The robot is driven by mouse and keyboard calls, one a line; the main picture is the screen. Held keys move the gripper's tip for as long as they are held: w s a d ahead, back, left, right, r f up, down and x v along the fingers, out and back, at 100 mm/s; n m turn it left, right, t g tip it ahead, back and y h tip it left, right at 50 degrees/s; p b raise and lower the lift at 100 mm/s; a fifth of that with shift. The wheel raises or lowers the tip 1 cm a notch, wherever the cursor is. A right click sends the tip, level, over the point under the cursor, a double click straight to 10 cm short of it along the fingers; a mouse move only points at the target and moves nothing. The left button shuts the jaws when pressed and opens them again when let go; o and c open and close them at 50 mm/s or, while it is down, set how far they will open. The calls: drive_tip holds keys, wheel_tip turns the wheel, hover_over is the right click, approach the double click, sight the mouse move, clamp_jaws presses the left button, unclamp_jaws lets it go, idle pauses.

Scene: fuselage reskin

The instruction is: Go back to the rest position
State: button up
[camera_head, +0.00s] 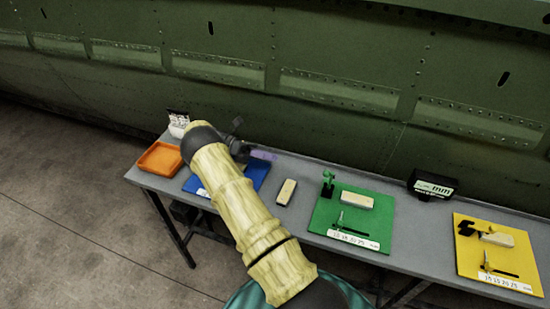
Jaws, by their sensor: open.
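My arm reaches from the bottom middle up over the left part of the grey table (292,225). My gripper (240,142) is at its far end, small and dark, partly hidden behind my wrist. It is open, and I see nothing held in it. It is above the area of the blue board (254,176), which my arm partly covers. A small purple patch (264,155) shows just right of the gripper; I cannot tell what it is.
An orange tray (160,158) and a white box (178,128) are at the left end. A beige block (286,192) lies between the blue board and the green board (378,226). A black mm display (432,186) and a yellow board (512,262) are right. A green fuselage wall (340,60) stands behind.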

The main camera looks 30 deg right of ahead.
drive_tip(key=shift+a+r, duration=0.1)
drive_tip(key=shift+a, duration=0.1)
idle(0.4)
drive_tip(key=s+a+r+m+t+y, duration=0.4)
drive_tip(key=s+a+m+t+y, duration=0.1)
drive_tip(key=s+a+m+t, duration=0.3)
drive_tip(key=s+a+r+m+t+y, duration=0.5)
drive_tip(key=s+a+m+t, duration=0.3)
drive_tip(key=a, duration=0.3)
drive_tip(key=shift+s+t, duration=0.25)
drive_tip(key=shift+t, duration=0.25)
